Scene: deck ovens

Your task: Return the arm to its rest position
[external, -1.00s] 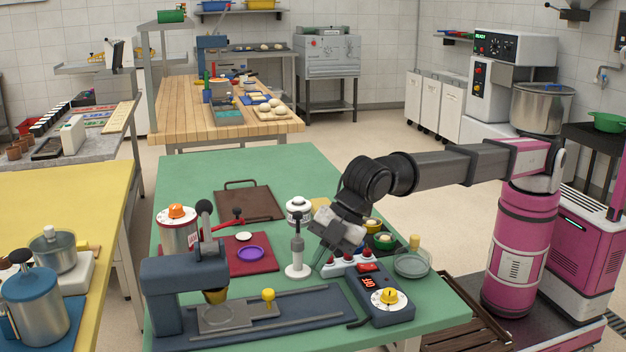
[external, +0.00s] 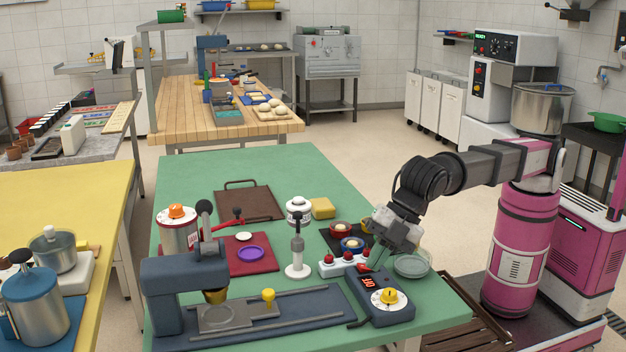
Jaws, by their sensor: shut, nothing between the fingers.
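My arm reaches in from the right over the green table (external: 190,170). My gripper (external: 372,262) points down and to the left, close above the blue timer box with the yellow dial (external: 388,298) and the row of red buttons (external: 344,262). It is shut and holds nothing. Whether the fingertips touch the box cannot be told. The gripper partly hides the dark tray (external: 330,238) with small bowls behind it.
A clear round dish (external: 412,266) lies right beside the gripper. A white stand with a grey top (external: 297,255) and a blue press (external: 185,290) stand to the left. A yellow block (external: 323,208) lies behind. The space above the table's back is free.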

